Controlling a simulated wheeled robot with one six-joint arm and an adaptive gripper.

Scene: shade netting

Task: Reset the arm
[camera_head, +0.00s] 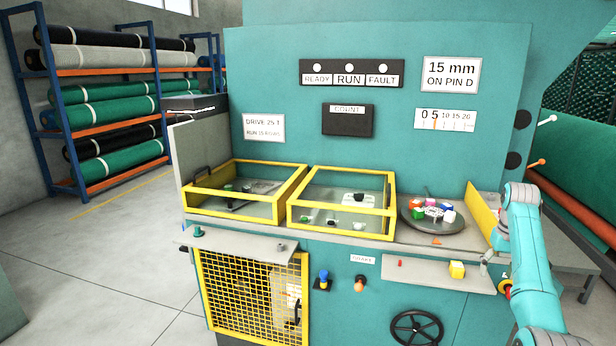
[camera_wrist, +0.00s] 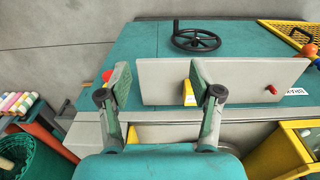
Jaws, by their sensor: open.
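My teal arm (camera_head: 530,265) is folded at the right side of the head view, beside the machine's right end. A yellow block (camera_head: 457,269) sits on the narrow grey shelf (camera_head: 425,272), just left of my gripper in the head view. In the wrist view the yellow block (camera_wrist: 189,93) is partly hidden by the right finger. I cannot tell how far the fingertips are from the shelf.
A round tray (camera_head: 433,225) holds several coloured blocks. Two yellow-framed bins (camera_head: 235,190) are set in the machine top. A black handwheel (camera_head: 416,328) and a yellow mesh guard (camera_head: 250,300) are on the front. The left floor is clear.

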